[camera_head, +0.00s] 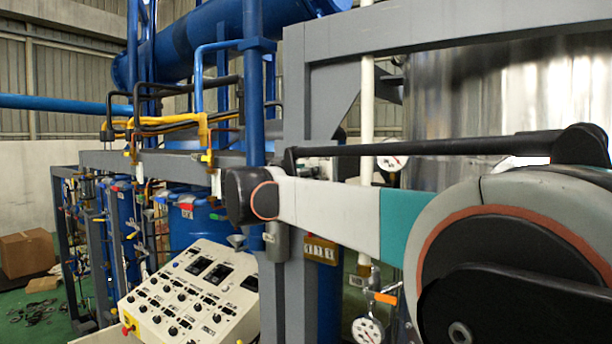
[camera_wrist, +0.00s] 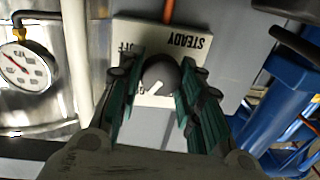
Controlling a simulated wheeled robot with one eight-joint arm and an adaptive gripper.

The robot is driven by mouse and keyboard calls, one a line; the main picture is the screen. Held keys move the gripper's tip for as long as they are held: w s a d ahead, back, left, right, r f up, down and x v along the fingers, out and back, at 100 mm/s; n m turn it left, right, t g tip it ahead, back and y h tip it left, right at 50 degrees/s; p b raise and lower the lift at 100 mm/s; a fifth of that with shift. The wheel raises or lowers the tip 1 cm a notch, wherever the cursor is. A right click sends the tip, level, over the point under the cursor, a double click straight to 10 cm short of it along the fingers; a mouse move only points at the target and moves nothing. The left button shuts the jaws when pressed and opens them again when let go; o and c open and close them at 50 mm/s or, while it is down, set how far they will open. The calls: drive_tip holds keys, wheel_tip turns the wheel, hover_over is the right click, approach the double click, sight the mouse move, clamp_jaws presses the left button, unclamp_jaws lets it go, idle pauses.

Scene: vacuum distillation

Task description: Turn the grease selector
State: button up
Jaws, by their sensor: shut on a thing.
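In the wrist view the grease selector (camera_wrist: 160,72) is a round dark knob with a white pointer mark, on a pale plate (camera_wrist: 178,27). The plate's lettering appears turned over: "STEADY" on the right and "OFF" at upper left, with another label partly hidden beside the knob. The pointer slants toward the lower left of the picture. My gripper (camera_wrist: 159,80) has its teal fingers on both sides of the knob, shut on it. In the head view I cannot make out the gripper or the selector; my arm crosses the right half.
A round pressure gauge (camera_wrist: 25,67) with a brass fitting is left of my gripper in the wrist view. In the head view, a sloped control panel (camera_head: 190,295) and a grey frame post (camera_head: 296,130) stand near my arm.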

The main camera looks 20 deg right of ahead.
idle(0.4)
drive_tip(key=n+g+b, duration=0.1)
drive_tip(key=n+b, duration=0.1)
drive_tip(key=n, duration=0.9)
drive_tip(key=shift+w+a, duration=0.1)
drive_tip(key=shift+w, duration=0.05)
drive_tip(key=shift+n, duration=0.3)
idle(0.4)
drive_tip(key=o, duration=1.1)
drive_tip(key=shift+c, duration=0.2)
drive_tip(key=v, duration=0.7)
drive_tip(key=shift+a, duration=0.25)
